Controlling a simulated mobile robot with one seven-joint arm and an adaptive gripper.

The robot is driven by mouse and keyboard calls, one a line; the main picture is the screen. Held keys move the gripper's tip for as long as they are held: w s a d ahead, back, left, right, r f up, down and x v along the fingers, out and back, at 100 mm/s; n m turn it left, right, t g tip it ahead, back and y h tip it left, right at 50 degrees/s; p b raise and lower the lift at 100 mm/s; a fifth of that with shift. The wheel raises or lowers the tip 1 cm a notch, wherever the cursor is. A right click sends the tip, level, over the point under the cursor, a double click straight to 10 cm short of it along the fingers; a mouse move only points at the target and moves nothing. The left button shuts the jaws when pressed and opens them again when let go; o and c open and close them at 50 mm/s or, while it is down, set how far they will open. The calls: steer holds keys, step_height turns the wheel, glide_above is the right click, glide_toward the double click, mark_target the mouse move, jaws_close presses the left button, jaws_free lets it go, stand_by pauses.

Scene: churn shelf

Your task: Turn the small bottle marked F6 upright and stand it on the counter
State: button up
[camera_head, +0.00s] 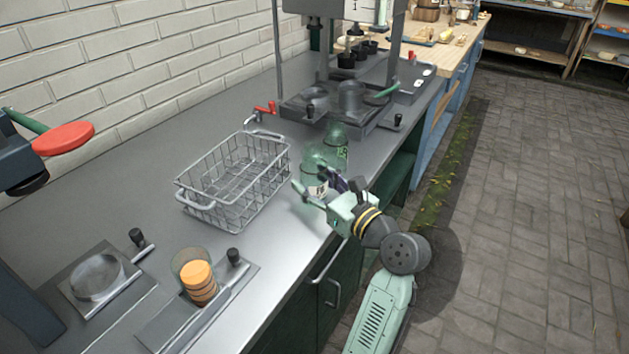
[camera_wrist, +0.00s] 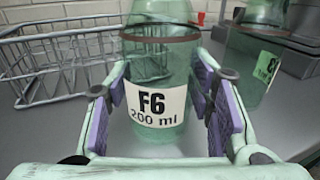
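The small clear green bottle marked F6 (camera_wrist: 158,102) stands upright between my fingers in the wrist view. Its white label reads "F6 200 ml" right way up. In the head view the bottle (camera_head: 313,160) is at the counter's (camera_head: 237,258) right part, partly hidden by my fingers. In the head view my gripper (camera_head: 320,188) reaches in from the right. The bottle's base is at or just above the counter; contact is hard to tell.
A second green bottle with a green label (camera_wrist: 262,60) stands close behind to the right. A wire basket (camera_head: 237,180) is left of my gripper. A metal stand (camera_head: 340,100) is farther back. A glass with orange discs (camera_head: 198,280) stands near the front. Bare counter lies between.

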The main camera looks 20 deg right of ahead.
steer(key=o, duration=0.5)
steer(key=shift+c, duration=0.3)
steer(key=shift+c, duration=1.1)
steer(key=shift+o, duration=0.5)
steer(key=shift+o, duration=1.4)
steer(key=shift+s+d+r+p, duration=0.2)
steer(key=shift+s+r+p, duration=0.05)
steer(key=shift+s+p, duration=0.3)
steer(key=shift+s+d+r+p, duration=0.15)
steer(key=shift+s+r+p, duration=0.05)
steer(key=shift+s+p, duration=0.3)
steer(key=shift+r+v, duration=0.2)
steer(key=shift+v, duration=0.6)
steer(key=shift+r+v, duration=0.15)
steer(key=shift+v, duration=0.65)
steer(key=shift+r+v, duration=0.2)
steer(key=shift+v, duration=0.65)
